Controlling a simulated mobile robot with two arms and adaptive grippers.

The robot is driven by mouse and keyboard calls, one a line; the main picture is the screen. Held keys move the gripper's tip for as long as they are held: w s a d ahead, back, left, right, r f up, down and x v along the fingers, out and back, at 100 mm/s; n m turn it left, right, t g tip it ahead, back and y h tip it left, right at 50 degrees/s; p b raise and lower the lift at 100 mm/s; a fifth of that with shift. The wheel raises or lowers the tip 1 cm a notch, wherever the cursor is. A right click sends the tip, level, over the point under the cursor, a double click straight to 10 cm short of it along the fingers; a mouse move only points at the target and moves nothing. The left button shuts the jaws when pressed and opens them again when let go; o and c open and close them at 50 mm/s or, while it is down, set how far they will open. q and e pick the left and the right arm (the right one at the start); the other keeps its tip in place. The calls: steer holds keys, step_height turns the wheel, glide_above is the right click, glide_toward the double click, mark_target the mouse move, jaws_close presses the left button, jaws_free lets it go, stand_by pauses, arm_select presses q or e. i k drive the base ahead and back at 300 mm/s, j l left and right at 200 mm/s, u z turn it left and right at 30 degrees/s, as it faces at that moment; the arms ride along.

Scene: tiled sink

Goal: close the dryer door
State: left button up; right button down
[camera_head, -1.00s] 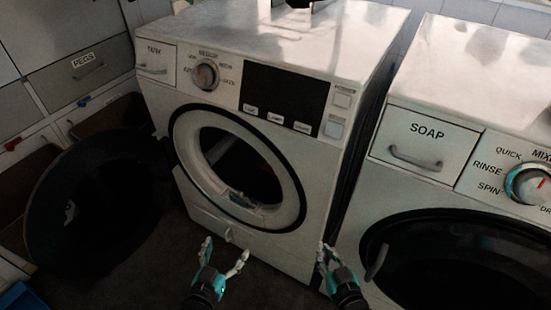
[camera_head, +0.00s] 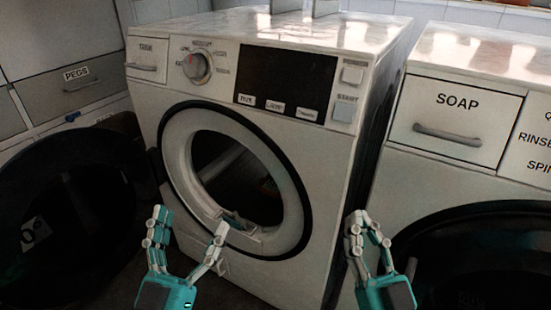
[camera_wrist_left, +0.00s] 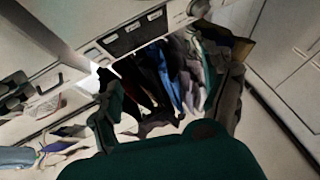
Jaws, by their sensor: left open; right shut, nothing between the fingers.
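The dryer (camera_head: 330,160) is white and stands in the middle of the head view. Its round opening shows a pale ring (camera_head: 284,205) and a dark drum. The dryer door (camera_head: 60,215) is a dark round panel, swung open to the left and cut by the picture edge. My left gripper (camera_head: 188,235) is open and empty in front of the dryer's lower left, right of the door and apart from it. It also shows open in the left wrist view (camera_wrist_left: 168,90). My right gripper (camera_head: 366,222) is shut and empty in front of the dryer's right side.
A second machine with a soap drawer (camera_head: 455,125) and a dark round door (camera_head: 480,250) stands close on the right. A cabinet with a pegs drawer (camera_head: 75,90) is behind the dryer door. Several hanging clothes (camera_wrist_left: 180,75) show in the left wrist view.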

mark_target(77, 204)
steer(key=j+u, duration=0.15)
steer(key=j, duration=0.8)
steer(key=i+j+u, duration=0.2)
steer(key=j, duration=0.75)
steer(key=k+j, duration=0.05)
steer(key=k, duration=0.05)
